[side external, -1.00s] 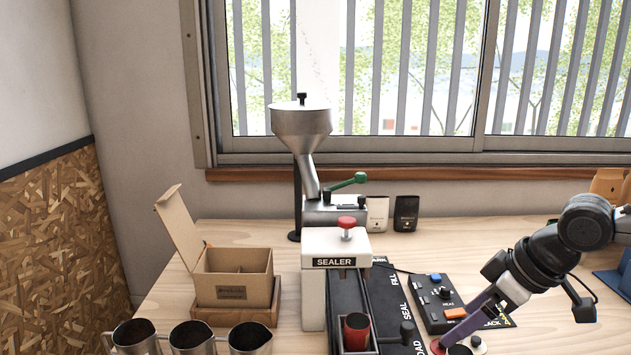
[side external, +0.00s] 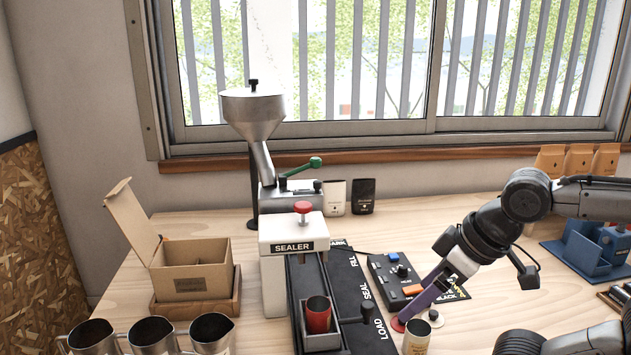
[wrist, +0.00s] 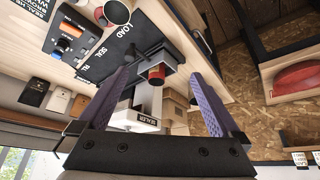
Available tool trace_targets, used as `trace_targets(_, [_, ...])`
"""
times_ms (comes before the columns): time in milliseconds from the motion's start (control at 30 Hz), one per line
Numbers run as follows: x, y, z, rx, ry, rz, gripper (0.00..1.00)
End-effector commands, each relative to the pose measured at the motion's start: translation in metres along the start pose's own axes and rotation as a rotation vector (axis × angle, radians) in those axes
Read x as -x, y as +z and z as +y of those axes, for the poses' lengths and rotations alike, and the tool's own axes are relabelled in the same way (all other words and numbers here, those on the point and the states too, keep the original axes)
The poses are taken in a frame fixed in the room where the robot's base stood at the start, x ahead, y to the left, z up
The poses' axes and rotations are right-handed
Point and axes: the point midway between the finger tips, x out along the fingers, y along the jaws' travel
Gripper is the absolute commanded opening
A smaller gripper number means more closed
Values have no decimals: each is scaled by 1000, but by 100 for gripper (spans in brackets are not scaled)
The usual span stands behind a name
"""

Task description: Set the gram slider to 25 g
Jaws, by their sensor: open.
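The hopper dispenser (side external: 252,115) stands at the back of the table. Its grey base (side external: 290,197) has a green-handled lever (side external: 303,168) and small dark knobs. A dark control box (side external: 392,275) with a blue button and an orange button is right of the track; it also shows in the wrist view (wrist: 72,38). I cannot tell which part is the gram slider, and no gram scale is readable. My gripper (side external: 403,318), with purple fingers, is low in front of the control box. In the wrist view my gripper (wrist: 157,76) has its fingers wide apart with nothing held between them.
The white sealer (side external: 292,246) stands beside the dark track (side external: 358,290). A red can (side external: 318,315) sits in a holder on it. An open cardboard box (side external: 190,266) and metal cups (side external: 212,333) are left. A tan-sided cup (side external: 417,338) stands close to my fingertips.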

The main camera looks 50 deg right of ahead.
Motion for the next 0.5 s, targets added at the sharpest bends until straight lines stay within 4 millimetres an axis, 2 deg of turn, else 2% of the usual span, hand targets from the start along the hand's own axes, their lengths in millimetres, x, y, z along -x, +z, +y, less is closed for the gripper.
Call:
trace_targets(333, [0,0,0,0,0,0,98])
trace_targets(433, [0,-3,0,-10,0,12,80])
trace_targets(500, [0,-13,1,-19,4,58,68])
